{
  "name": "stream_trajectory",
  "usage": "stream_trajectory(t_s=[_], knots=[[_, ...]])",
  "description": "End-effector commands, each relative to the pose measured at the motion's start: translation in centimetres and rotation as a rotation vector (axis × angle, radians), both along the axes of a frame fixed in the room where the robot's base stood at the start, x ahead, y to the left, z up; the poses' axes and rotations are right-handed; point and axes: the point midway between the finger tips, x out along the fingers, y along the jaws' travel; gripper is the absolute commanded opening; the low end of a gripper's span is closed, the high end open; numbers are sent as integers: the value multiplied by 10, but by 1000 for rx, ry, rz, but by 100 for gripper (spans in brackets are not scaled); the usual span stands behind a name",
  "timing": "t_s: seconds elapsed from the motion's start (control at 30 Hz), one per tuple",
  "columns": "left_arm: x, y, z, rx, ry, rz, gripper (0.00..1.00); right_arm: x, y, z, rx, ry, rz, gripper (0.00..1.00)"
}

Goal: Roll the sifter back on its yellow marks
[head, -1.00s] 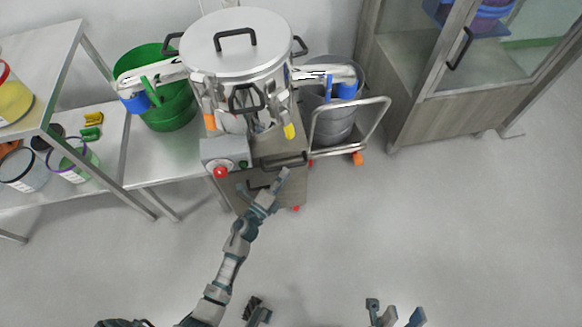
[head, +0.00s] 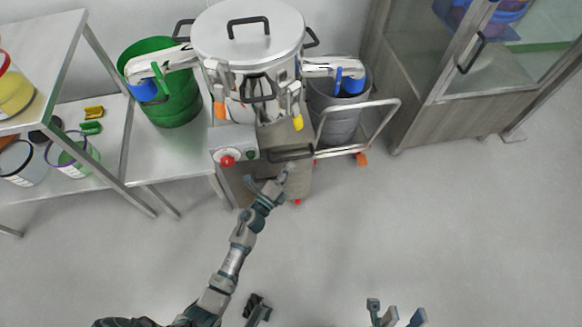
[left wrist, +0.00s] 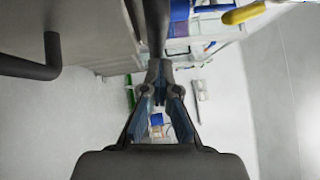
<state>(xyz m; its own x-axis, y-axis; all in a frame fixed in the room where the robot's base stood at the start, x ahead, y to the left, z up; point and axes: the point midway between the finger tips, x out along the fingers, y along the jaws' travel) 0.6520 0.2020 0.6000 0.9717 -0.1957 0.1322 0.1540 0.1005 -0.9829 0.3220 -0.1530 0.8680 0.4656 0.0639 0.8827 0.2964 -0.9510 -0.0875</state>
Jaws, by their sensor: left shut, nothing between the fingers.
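The sifter (head: 248,32) is a steel machine with a round lid, standing upright on a grey wheeled base (head: 268,185) with a red button (head: 228,161). A dark push handle (head: 290,153) sticks out at its front. My left gripper (head: 289,168) is at this handle, shut with nothing between the fingers. In the left wrist view its fingers (left wrist: 158,88) are together just below a dark bar (left wrist: 156,30). At the bottom of the head view, finger-like parts (head: 395,315) look like my right gripper; its jaws are unclear. No yellow floor marks show.
A steel bench (head: 165,167) with a green bucket (head: 170,105) stands left of the sifter. A grey bin (head: 338,125) on a trolley (head: 385,118) stands close on its right. A cabinet (head: 425,120) is further right. The floor in front is clear.

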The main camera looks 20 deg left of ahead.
Motion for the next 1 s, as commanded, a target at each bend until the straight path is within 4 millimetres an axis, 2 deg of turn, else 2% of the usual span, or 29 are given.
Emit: stream_trajectory(t_s=[0.07, 0.17, 0.47, 0.57, 0.67, 1.0], knots=[[2, 2, 4, 4, -5, 8, 0, -1, 1, 0, 4, 3, 1, 40], [2, 0, 3, 5, -3, 6, 25, -1, 1, -1, 7, 7, 0, 40], [0, -2, 0, 4, 0, 2, 26, 0, -1, 0, 6, 2, -7, 40], [-7, 0, -2, 4, 2, 1, 26, -2, -1, 0, 5, 0, -6, 40], [-23, 3, -4, 4, 3, 1, 26, -2, 0, 1, 5, 0, -5, 40], [-94, 16, -14, 5, 4, 3, 26, -2, -1, 0, 5, 0, -4, 40]])
